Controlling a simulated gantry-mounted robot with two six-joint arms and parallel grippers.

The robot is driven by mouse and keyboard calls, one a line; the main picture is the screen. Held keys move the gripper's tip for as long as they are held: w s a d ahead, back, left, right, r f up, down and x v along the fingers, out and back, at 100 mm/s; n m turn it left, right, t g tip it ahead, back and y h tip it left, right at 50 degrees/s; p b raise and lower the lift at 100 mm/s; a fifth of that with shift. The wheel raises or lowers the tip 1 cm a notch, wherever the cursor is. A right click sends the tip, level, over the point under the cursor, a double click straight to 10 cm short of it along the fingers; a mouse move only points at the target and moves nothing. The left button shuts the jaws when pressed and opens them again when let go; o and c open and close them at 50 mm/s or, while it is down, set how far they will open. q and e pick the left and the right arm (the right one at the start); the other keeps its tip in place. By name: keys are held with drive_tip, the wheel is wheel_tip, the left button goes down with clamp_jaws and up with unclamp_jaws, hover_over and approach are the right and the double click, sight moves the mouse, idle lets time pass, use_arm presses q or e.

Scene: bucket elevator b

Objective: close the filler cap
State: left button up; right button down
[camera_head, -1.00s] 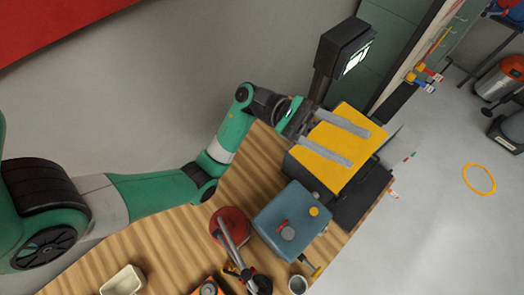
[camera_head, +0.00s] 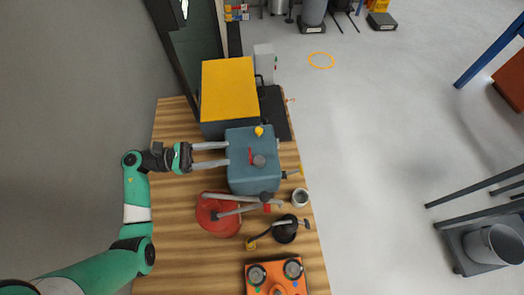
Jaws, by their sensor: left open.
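A blue-grey box (camera_head: 252,180) stands on the wooden bench. On its top are a round grey cap-like piece (camera_head: 259,160), a small red piece (camera_head: 250,156) beside it and a yellow knob (camera_head: 259,131) near the far edge. I cannot tell for sure which is the filler cap, or whether it is open. My left gripper (camera_head: 226,154) is open and empty, its two long grey fingers pointing right, tips at the left edge of the box. I cannot tell whether they touch it. My right gripper is not in view.
A yellow-topped box (camera_head: 228,90) stands directly behind. In front are a red round-based device (camera_head: 218,215) with a grey arm, a small cup (camera_head: 300,197), a black-based stand (camera_head: 285,230) and an orange unit (camera_head: 275,278). Bare bench (camera_head: 178,220) lies to the left.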

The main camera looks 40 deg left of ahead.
sight(250, 155)
use_arm(q)
drive_tip(key=p+x, duration=0.2)
drive_tip(key=x, duration=0.9)
drive_tip(key=shift+w+d, duration=0.25)
drive_tip(key=shift+d, duration=0.05)
drive_tip(key=shift+c, duration=0.2)
clamp_jaws()
